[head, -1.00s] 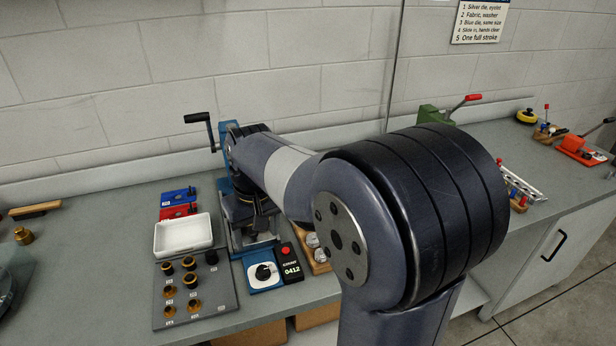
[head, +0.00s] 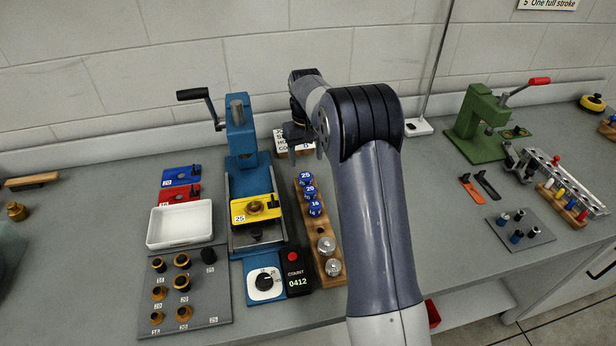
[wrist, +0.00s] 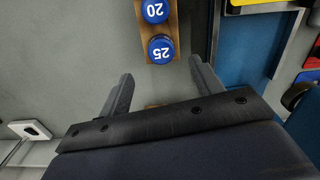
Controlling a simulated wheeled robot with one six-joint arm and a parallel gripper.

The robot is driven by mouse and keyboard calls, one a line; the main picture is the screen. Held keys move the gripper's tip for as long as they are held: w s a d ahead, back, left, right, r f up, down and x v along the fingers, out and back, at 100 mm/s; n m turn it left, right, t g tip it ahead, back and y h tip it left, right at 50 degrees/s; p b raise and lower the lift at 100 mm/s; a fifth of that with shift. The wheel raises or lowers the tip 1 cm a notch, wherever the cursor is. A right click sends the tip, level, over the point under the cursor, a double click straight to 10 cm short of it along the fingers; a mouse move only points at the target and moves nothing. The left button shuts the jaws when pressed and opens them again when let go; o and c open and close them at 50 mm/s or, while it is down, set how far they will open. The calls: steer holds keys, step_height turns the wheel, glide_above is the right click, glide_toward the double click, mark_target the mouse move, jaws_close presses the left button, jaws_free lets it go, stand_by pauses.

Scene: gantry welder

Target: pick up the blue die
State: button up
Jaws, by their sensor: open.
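Three blue dies stand in a row on a wooden rack (head: 321,229): the die marked 25 (head: 305,179) at the back, then 20 (head: 310,192), then 16 (head: 315,208). In the wrist view, the 25 die (wrist: 161,48) is nearest and the 20 die (wrist: 155,10) is beyond it, cut by the top edge. My gripper (wrist: 161,69) is open and empty. Its fingertips point toward the 25 die, which appears just ahead of the gap and apart from both fingers. In the head view, my gripper (head: 305,148) is behind and above the rack.
Two silver dies (head: 326,245) sit at the rack's front. A blue press (head: 240,140) with a yellow plate (head: 252,209) marked 25 stands left of the rack. A counter box (head: 297,270) is close by. A green press (head: 475,125) stands right.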

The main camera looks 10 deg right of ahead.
mark_target(306, 175)
steer(key=shift+a+f+p, duration=0.1)
steer(key=shift+f+p, duration=0.65)
steer(key=shift+f, duration=2.7)
steer(key=c, duration=1.2)
steer(key=shift+c, duration=0.2)
